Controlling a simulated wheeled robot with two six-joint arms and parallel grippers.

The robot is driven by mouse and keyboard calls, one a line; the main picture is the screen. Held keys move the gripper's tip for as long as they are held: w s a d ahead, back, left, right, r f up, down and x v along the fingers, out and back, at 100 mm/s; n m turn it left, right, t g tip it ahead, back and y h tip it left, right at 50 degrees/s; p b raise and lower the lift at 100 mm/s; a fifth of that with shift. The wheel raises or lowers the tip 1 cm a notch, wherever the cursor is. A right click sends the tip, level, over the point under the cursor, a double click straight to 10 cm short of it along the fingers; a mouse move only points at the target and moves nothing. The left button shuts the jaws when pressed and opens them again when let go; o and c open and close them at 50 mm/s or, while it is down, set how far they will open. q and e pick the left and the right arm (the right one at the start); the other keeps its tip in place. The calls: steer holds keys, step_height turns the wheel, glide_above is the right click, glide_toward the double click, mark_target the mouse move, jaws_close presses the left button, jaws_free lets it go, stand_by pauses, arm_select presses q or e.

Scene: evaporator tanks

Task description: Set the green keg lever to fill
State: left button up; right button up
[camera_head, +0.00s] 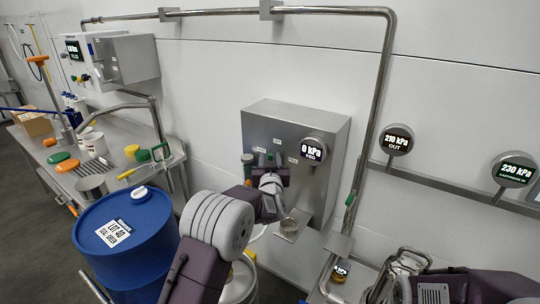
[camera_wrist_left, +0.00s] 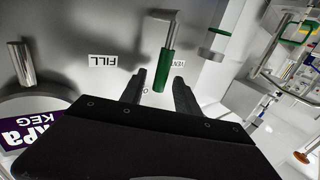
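The green keg lever (camera_wrist_left: 164,68) shows in the left wrist view, its green grip hanging from a metal stem. It points between the FILL label (camera_wrist_left: 103,61) and the partly hidden VENT label, toward a third label mostly covered by my finger. My left gripper (camera_wrist_left: 160,92) is open, with a finger on each side of the lever's grip end; I cannot tell whether either touches. In the head view my left gripper (camera_head: 268,178) is at the steel box (camera_head: 325,118), where the lever is hard to make out. My right gripper is not in view.
The keg gauge (camera_head: 313,150) on the box reads 0 kPa. A blue drum (camera_head: 122,232) stands on the left, before a bench. A vertical pipe (camera_head: 372,115) runs right of the box.

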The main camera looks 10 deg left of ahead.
arm_select(q)
steer(key=shift+w, duration=0.5)
steer(key=shift+a, duration=0.1)
jaws_close()
stand_by(1.0)
